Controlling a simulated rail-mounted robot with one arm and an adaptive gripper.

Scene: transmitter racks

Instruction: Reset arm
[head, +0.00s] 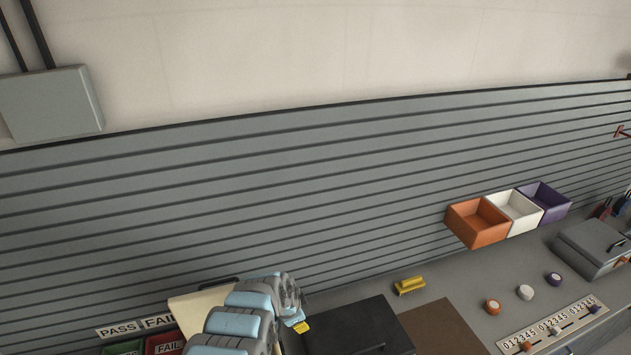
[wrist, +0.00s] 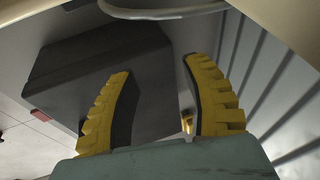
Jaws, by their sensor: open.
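My arm rises at the bottom middle of the head view, with grey and light blue links in front of the slatted wall. My gripper shows in the wrist view (wrist: 160,95) as two yellow ridged fingers, spread apart with nothing between them. Behind the fingers in the wrist view is a large dark grey box-like body (wrist: 105,65). In the head view the fingers are mostly hidden by the arm; only a small yellow part (head: 301,327) shows at its end.
Orange (head: 478,222), white (head: 514,211) and purple bins (head: 544,201) hang on the slatted wall. A black box (head: 358,328) is just right of my arm. A yellow brush-like item (head: 409,286) lies on the bench. PASS (head: 118,329) and FAIL signs are at the lower left.

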